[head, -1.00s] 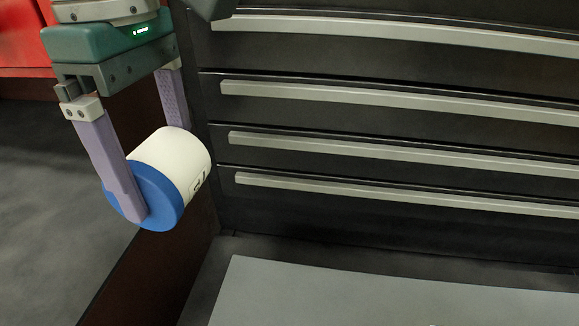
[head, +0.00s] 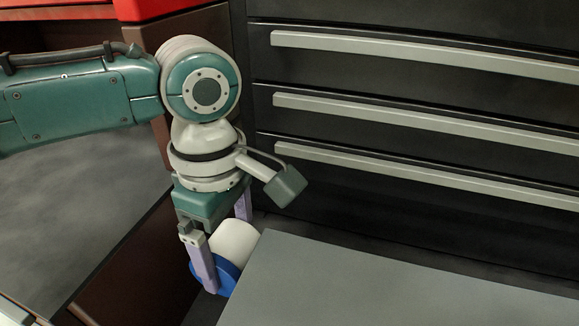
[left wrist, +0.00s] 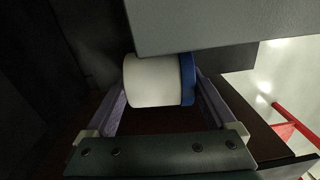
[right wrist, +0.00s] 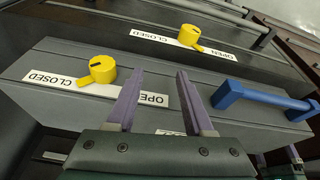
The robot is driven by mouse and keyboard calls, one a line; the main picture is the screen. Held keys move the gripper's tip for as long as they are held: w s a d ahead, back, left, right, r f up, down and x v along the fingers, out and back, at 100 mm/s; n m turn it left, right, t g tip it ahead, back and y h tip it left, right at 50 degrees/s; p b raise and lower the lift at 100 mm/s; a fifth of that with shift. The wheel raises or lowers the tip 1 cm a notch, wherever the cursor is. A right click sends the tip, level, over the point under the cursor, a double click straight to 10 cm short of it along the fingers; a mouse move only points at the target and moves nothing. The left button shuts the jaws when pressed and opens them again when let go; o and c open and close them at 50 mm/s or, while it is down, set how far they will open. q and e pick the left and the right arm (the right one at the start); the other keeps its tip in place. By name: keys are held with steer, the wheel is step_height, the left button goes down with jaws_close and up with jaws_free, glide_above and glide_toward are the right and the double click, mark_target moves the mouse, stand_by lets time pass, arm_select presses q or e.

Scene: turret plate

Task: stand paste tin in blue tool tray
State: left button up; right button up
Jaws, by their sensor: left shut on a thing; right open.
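The paste tin (head: 236,240), white with a blue end, is held on its side between the fingers of my left gripper (head: 226,254). In the left wrist view the white tin (left wrist: 152,80) lies across between the two fingers (left wrist: 160,92), its blue end to the right. It is beside the left edge of a grey flat surface; I cannot tell whether it touches anything below. My right gripper (right wrist: 158,76) is open and empty, over a grey panel. I see no blue tool tray in these frames.
A dark drawer cabinet with pale handles (head: 400,117) stands behind. The grey surface (head: 400,290) fills the front right, beside the tin. In the right wrist view the grey panel has a blue handle (right wrist: 262,97), a yellow knob (right wrist: 103,69) and CLOSED and OPEN labels.

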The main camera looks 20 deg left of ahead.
arm_select(q)
steer(key=shift+f, duration=0.3)
steer(key=o, duration=1.6)
